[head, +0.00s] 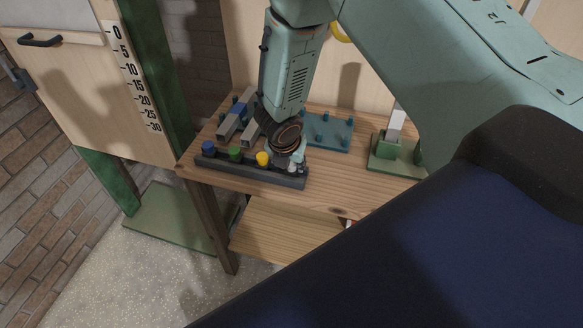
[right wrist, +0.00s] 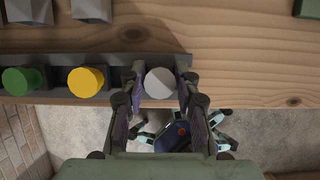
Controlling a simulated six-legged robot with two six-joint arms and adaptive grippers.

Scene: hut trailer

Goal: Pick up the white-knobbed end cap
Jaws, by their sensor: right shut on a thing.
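The white-knobbed end cap (right wrist: 160,83) sits between the fingers of my right gripper (right wrist: 160,92) in the right wrist view, at the right end of the dark rack (right wrist: 45,92). The fingers are shut on its round knob from both sides. In the head view my right gripper (head: 292,165) reaches down to the rack's right end and mostly hides the cap. I cannot tell whether the cap still rests in the rack. My left gripper is not in view.
Blue (head: 208,148), green (head: 235,154) and yellow (head: 262,158) knobbed caps stand in the rack. Grey square tubes (head: 229,124) and a teal pegged plate (head: 330,132) lie behind. A green block fixture (head: 388,150) stands right. The wooden bench's front edge is close to the rack.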

